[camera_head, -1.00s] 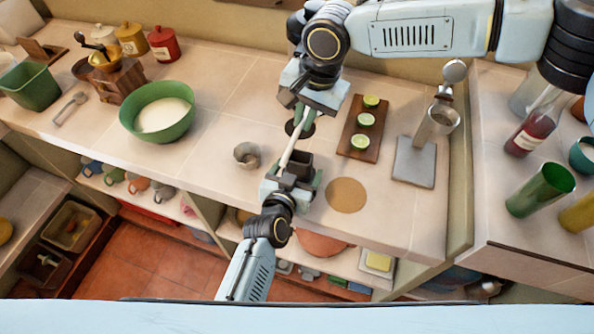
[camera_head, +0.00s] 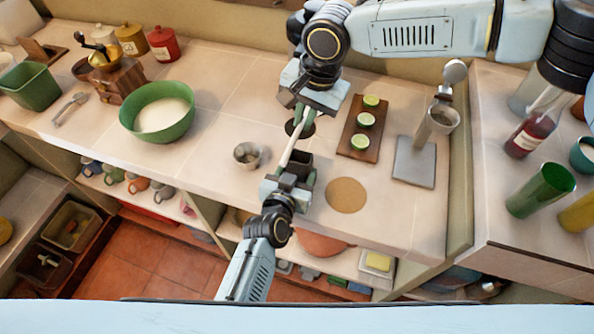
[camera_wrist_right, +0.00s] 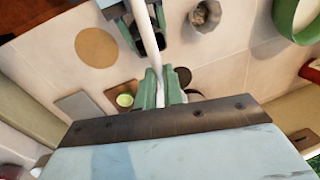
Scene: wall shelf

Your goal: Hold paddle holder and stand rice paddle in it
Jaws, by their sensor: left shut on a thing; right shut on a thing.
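My right gripper (camera_head: 303,118), the upper one, is shut on the white rice paddle (camera_head: 290,147). The paddle slants down and left from its fingers; it also shows between the green fingertips in the right wrist view (camera_wrist_right: 149,38). My left gripper (camera_head: 291,181), the lower one, is shut on the dark, box-like paddle holder (camera_head: 299,162) near the counter's front edge. The paddle's lower end is at the holder's left side in the head view. I cannot tell whether it is inside or beside it; the left gripper partly hides the holder.
A small metal cup (camera_head: 247,155) stands just left of the paddle. A round cork mat (camera_head: 346,195) lies to the right. A board (camera_head: 372,103) with limes and a grey square plate (camera_head: 414,161) are farther right. A green bowl (camera_head: 158,112) stands left.

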